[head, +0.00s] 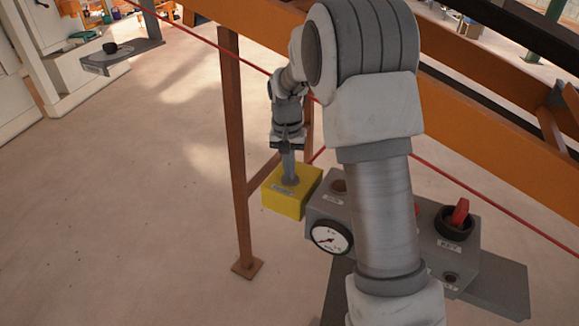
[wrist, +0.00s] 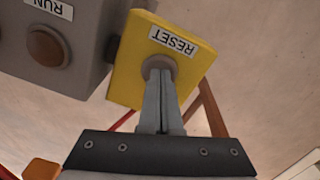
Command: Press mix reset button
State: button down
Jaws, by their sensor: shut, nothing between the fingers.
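A yellow box (head: 285,205) carries a white RESET label, readable in the wrist view (wrist: 173,40), where the box (wrist: 128,75) also shows. A round grey-brown button (wrist: 159,62) sits on its face. My gripper (head: 290,178) is shut and empty, with its fingers pointing down at the box. In the wrist view the fingertips (wrist: 160,78) overlap the button and appear to touch it. They hide part of it, and I cannot tell how far it is pressed in.
Beside the yellow box is a grey control panel (head: 465,264) with a RUN button (wrist: 48,47), a gauge (head: 332,237) and a red rotary switch (head: 459,213). My arm hides its middle. An orange post (head: 237,150) and a red cable (head: 500,221) are close by. The floor at left is clear.

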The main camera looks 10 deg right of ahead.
jog(key=shift+s+p, duration=0.2)
jog(key=shift+p, duration=0.2)
notch_tip(320, 180, up, 14)
jog(key=p, duration=0.2)
jog(key=shift+w+a, duration=0.25)
jog(key=shift+s+r, duration=0.1)
jog(key=shift+r, duration=0.05)
jog(key=s+r+n+t, duration=0.2)
jog(key=s+r, duration=0.2)
jog(key=s, duration=0.6)
jog(key=s+r+n+t, duration=0.15)
jog(key=s+r, duration=0.25)
jog(key=s, duration=0.6)
jog(key=s+f+n+t, duration=0.1)
jog(key=s+f+t, duration=0.1)
jog(key=s, duration=0.6)
jog(key=shift+s+f, duration=0.25)
jog(key=shift+f, duration=0.1)
